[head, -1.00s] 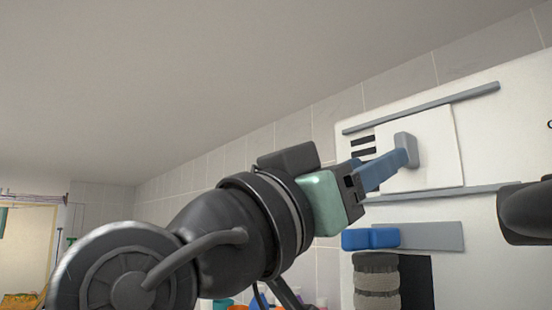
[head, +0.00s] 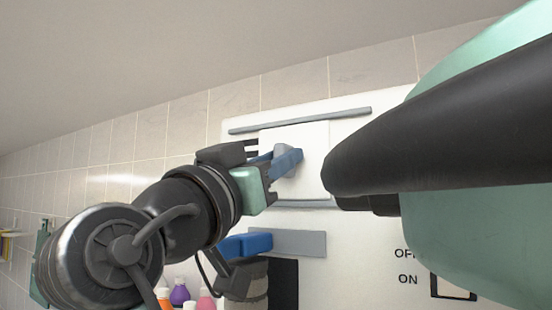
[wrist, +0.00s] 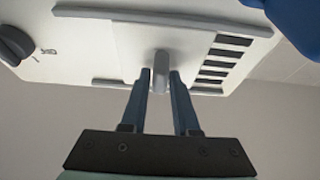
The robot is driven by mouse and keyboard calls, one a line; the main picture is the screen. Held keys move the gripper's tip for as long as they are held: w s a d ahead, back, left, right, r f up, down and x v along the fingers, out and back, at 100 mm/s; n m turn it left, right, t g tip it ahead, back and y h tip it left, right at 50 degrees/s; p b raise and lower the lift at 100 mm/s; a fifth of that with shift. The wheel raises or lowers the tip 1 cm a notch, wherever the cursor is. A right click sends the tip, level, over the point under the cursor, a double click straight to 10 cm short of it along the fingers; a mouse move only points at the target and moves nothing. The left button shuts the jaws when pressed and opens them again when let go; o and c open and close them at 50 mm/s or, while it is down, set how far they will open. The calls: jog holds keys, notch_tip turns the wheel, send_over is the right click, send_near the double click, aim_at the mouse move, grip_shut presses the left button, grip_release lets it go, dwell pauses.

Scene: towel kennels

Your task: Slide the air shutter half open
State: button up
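The air shutter (head: 314,140) is a white square plate between two grey rails on a white wall panel. Its upright grey handle (wrist: 161,68) stands between my blue fingers in the wrist view. My gripper (wrist: 160,78) is closed in on the handle, one finger on each side, with little or no gap. In the head view my gripper (head: 284,162) covers part of the handle. Dark vent slots (wrist: 220,62) show uncovered on one side of the plate; in the head view they are at its left, partly hidden by my gripper.
The upper rail (head: 300,121) runs above the plate. Below are a blue block (head: 245,244) on a grey strip (head: 300,243) and OFF/ON markings at right. A dark knob (wrist: 14,45) shows in the wrist view. Several coloured bottles (head: 180,292) stand low down.

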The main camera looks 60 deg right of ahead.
grip_shut()
dwell(1.1)
